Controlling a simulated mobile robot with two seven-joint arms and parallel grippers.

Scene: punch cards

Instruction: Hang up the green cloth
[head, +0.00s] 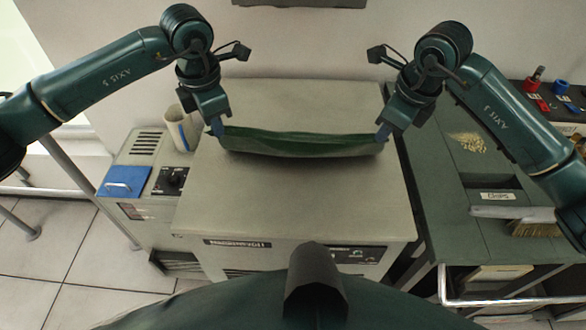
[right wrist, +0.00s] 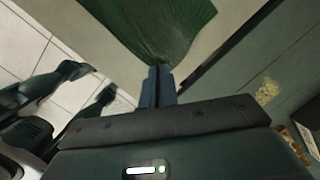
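The green cloth (head: 300,147) is stretched between my two grippers above the grey machine's top in the head view. Its upper edge sags a little in the middle. My left gripper (head: 217,130) is shut on its left end. My right gripper (head: 382,136) is shut on its right end. In the right wrist view the cloth (right wrist: 155,28) is pinched at a corner between the closed fingers of my right gripper (right wrist: 158,82). I cannot tell whether the cloth's lower edge touches the machine top. No hanging place is clearly visible.
The grey machine (head: 290,205) has a wide bare top. At right, a dark green bench (head: 450,190) holds a brush (head: 515,215), a chip pile (head: 468,141) and red and blue items.

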